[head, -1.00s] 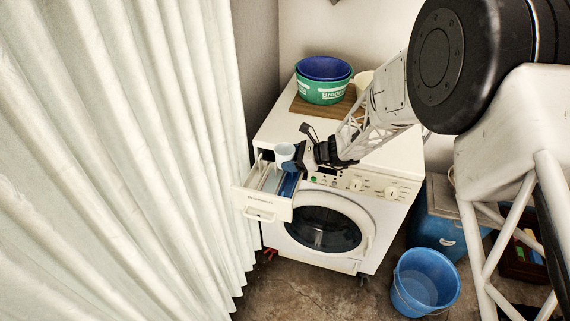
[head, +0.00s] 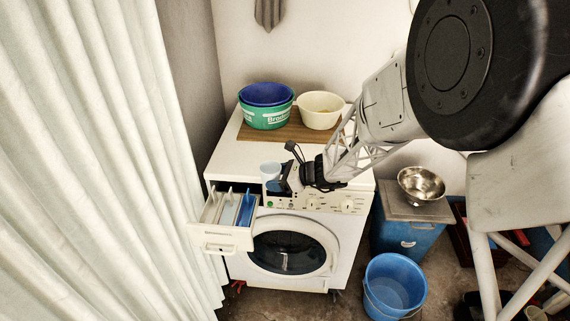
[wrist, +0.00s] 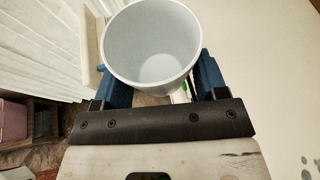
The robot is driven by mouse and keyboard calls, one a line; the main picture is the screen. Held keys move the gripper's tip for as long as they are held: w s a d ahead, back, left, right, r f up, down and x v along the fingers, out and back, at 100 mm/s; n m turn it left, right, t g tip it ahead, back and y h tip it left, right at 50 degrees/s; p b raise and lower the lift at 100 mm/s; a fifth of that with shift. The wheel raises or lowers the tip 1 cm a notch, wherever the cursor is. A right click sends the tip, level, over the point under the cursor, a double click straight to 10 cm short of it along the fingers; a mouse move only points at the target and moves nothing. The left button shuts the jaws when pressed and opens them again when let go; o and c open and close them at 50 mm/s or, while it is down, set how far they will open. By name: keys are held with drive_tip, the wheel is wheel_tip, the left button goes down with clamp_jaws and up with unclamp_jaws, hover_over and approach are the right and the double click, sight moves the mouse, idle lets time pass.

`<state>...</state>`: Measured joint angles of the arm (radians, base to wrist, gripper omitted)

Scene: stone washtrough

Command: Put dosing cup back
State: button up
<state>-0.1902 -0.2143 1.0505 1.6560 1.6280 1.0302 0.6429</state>
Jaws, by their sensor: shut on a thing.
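The dosing cup (head: 270,168) is pale blue-white and empty. It is gripped by my gripper (head: 277,183) with its mouth facing up in the head view. In the wrist view the cup (wrist: 152,45) fills the space between the blue fingers of my gripper (wrist: 155,75). The detergent drawer (head: 222,240) of the white washing machine (head: 215,160) is pulled open, with white dividers and a blue compartment (head: 246,208) at its right. The cup is to the right of and behind the drawer, by the machine's top front edge. I cannot tell its exact height there.
A green tub (head: 266,117) holding a blue one and a cream bowl (head: 321,110) stand on a wooden board (head: 295,132) on the machine. A pale curtain (head: 90,180) hangs at the left. A blue bucket (head: 395,285) and a metal bowl (head: 421,184) are at the right.

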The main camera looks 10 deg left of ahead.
drive_tip(key=s+d+r+m+t, duration=0.1)
drive_tip(key=d+r+m+t, duration=0.1)
drive_tip(key=d, duration=0.5)
drive_tip(key=shift+s+d+r+m+t+h, duration=0.25)
drive_tip(key=shift+d+r+m+t+h, duration=0.05)
drive_tip(key=shift+d+r+t+h, duration=0.1)
drive_tip(key=shift+w, duration=0.15)
drive_tip(key=w+a, duration=0.1)
drive_tip(key=w, duration=0.4)
drive_tip(key=w+a+f, duration=0.1)
drive_tip(key=w+a, duration=0.1)
drive_tip(key=w, duration=0.3)
drive_tip(key=w+a, duration=0.1)
drive_tip(key=w, duration=0.4)
drive_tip(key=shift+a+f, duration=0.25)
drive_tip(key=shift+a, duration=0.15)
drive_tip(key=shift+f, duration=1.75)
drive_tip(key=shift+f, duration=0.1)
drive_tip(key=o, duration=0.9)
drive_tip(key=shift+o, duration=0.2)
